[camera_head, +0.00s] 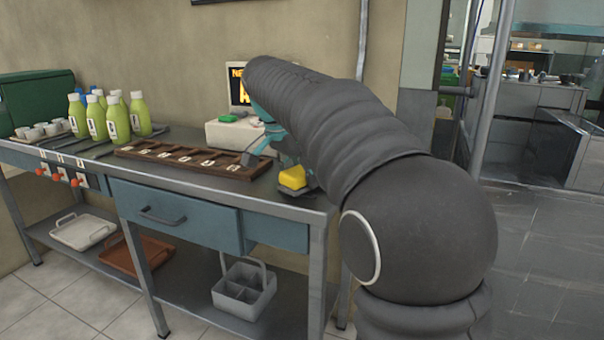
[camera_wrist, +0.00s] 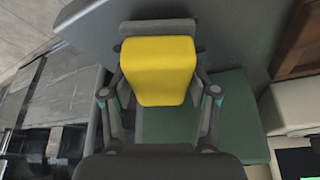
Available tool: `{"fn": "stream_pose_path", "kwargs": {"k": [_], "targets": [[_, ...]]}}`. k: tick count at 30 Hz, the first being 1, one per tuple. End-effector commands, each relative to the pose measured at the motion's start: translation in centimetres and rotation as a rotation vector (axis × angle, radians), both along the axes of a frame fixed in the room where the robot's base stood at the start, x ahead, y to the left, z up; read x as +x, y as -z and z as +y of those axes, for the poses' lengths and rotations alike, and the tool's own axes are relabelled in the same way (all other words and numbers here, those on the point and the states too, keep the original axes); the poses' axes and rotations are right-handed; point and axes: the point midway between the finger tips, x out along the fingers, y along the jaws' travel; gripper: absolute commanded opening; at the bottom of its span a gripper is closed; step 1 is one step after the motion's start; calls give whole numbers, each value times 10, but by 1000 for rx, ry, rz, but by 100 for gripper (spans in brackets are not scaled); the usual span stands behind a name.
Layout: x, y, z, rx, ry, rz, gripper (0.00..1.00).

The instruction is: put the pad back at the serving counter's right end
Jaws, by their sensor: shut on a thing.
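The yellow pad (camera_head: 292,177) is in my gripper (camera_wrist: 158,80) at the right end of the grey metal serving counter (camera_head: 285,199). In the wrist view the pad (camera_wrist: 157,64) is a yellow block with rounded edges, held between the fingers. The gripper is shut on it. A flat green mat (camera_wrist: 232,112) lies on the counter under the gripper. The pad is low, just over or on the mat; I cannot tell whether they touch. My arm hides part of the counter's right end in the head view.
A brown wooden tray with several compartments (camera_head: 192,160) lies left of my gripper. A white-based screen unit (camera_head: 222,133) stands behind it. Several green bottles (camera_head: 97,120) and white cups (camera_head: 45,131) stand farther left. A grey caddy (camera_head: 243,290) sits on the lower shelf. Floor right is open.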

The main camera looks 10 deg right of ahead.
Motion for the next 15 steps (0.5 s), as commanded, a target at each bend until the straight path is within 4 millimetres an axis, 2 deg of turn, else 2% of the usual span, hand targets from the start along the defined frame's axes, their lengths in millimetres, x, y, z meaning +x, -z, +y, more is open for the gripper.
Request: {"fn": "stream_pose_path", "kwargs": {"k": [10,11,14,15], "targets": [[0,6,0,0,0,0,19],[0,6,0,0,0,-1,62],[0,6,0,0,0,0,87],[0,6,0,0,1,0,89]]}}
